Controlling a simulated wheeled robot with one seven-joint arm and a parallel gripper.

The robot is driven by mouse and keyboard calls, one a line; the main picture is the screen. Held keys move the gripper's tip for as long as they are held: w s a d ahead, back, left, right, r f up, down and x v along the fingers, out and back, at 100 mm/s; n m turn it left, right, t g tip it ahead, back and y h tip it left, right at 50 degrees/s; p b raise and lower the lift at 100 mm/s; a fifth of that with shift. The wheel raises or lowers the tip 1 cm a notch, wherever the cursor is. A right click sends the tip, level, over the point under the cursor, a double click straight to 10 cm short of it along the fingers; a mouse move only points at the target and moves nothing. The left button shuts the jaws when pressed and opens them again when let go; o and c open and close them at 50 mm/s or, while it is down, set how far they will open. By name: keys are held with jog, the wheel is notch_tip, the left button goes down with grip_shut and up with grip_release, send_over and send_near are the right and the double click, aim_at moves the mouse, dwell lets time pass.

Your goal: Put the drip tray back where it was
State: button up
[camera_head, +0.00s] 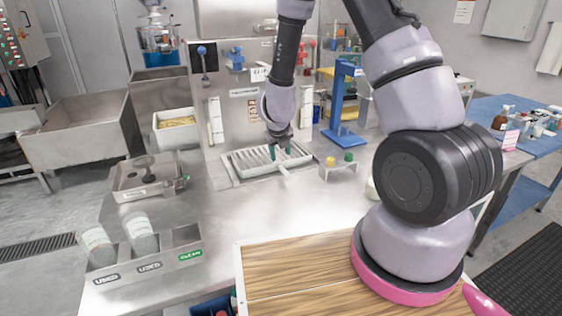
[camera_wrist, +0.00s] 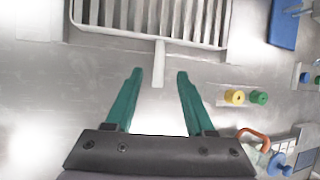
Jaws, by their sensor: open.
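The drip tray (camera_head: 251,161) is a pale tray with a slatted top, at the foot of the steel back panel. It lies within or on a thin rectangular outline there; I cannot tell whether it is fully seated. Its slats also fill the top of the wrist view (camera_wrist: 150,18), with a flat handle (camera_wrist: 159,65) pointing toward me. My gripper (camera_head: 281,153) is above the tray's front side. In the wrist view its green fingers (camera_wrist: 158,75) are apart, one on each side of the handle's end, with gaps and nothing held.
A small stand with a yellow knob (camera_head: 331,161) and a green knob (camera_head: 348,156) is right of the tray. A blue press stand (camera_head: 342,105) is behind it. A steel box (camera_head: 150,178) and labelled cup holder (camera_head: 187,238) stand left. The counter in front is clear.

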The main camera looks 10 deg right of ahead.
jog(key=s+r+n+t+y, duration=0.1)
jog(key=s+r+n+y, duration=0.15)
jog(key=r+n, duration=0.75)
jog(key=s+r+n+t+y, duration=0.1)
jog(key=s+r+n+y, duration=0.15)
jog(key=r, duration=1.25)
jog(key=s+d+r+n, duration=0.3)
jog(key=s+r+n, duration=0.3)
jog(key=s+n, duration=0.2)
jog(key=s+d+r+n+h, duration=0.1)
jog(key=s+d+r+n, duration=0.3)
jog(key=s, duration=0.8)
notch_tip(320, 180, up, 2)
jog(key=n, duration=0.4)
